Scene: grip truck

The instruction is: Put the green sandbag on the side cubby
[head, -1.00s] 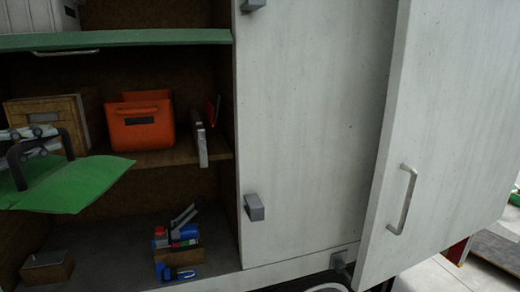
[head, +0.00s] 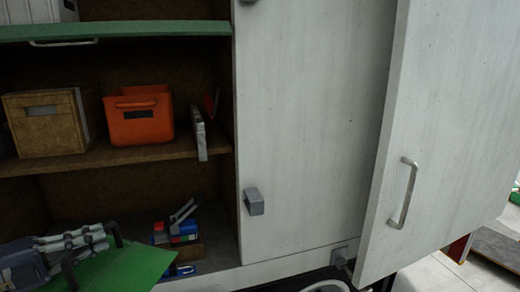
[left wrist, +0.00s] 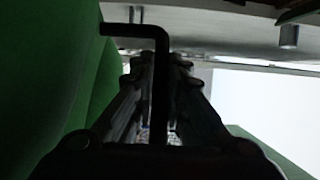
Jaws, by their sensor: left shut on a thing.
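The green sandbag (head: 132,268) is a flat green sheet-like bag at the lower left of the head view. My left gripper (head: 95,248) is shut on it and holds it by its upper left part, in front of the lowest compartment of the shelf unit (head: 110,205). The bag hides part of that compartment's floor. In the left wrist view, green fabric (left wrist: 45,80) fills the left side, and the dark gripper fingers (left wrist: 160,80) run up the middle. My right gripper is not in view.
The middle shelf (head: 80,160) holds a wooden box (head: 42,125), an orange bin (head: 138,118) and thin upright items. Blue and red tools (head: 180,232) lie in the lowest compartment. A white cabinet door (head: 430,130) stands open at the right.

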